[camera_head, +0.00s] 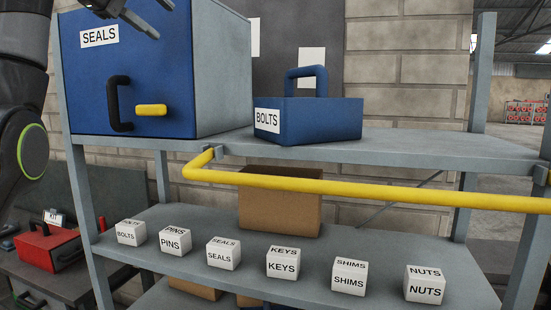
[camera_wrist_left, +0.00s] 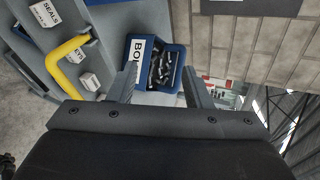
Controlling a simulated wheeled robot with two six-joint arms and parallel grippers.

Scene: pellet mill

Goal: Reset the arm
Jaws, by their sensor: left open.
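My left arm comes in from the upper left of the head view. Its gripper (camera_head: 150,16) is open and shows at the top edge, in front of the blue SEALS cabinet (camera_head: 222,60). In the left wrist view the two fingers of the left gripper (camera_wrist_left: 158,84) stand apart with nothing held between them. The blue BOLTS bin (camera_head: 330,118) sits on the upper shelf, right of the cabinet. It also shows beyond the fingers in the left wrist view (camera_wrist_left: 179,56), with dark bolts inside. My right gripper is not in view.
A yellow rail (camera_head: 370,188) runs along the front of the shelf unit. The lower shelf (camera_head: 220,282) carries a row of several white labelled blocks and an open cardboard box (camera_head: 280,205). A red KIT box (camera_head: 50,245) stands at lower left. The upper shelf is clear right of the bin.

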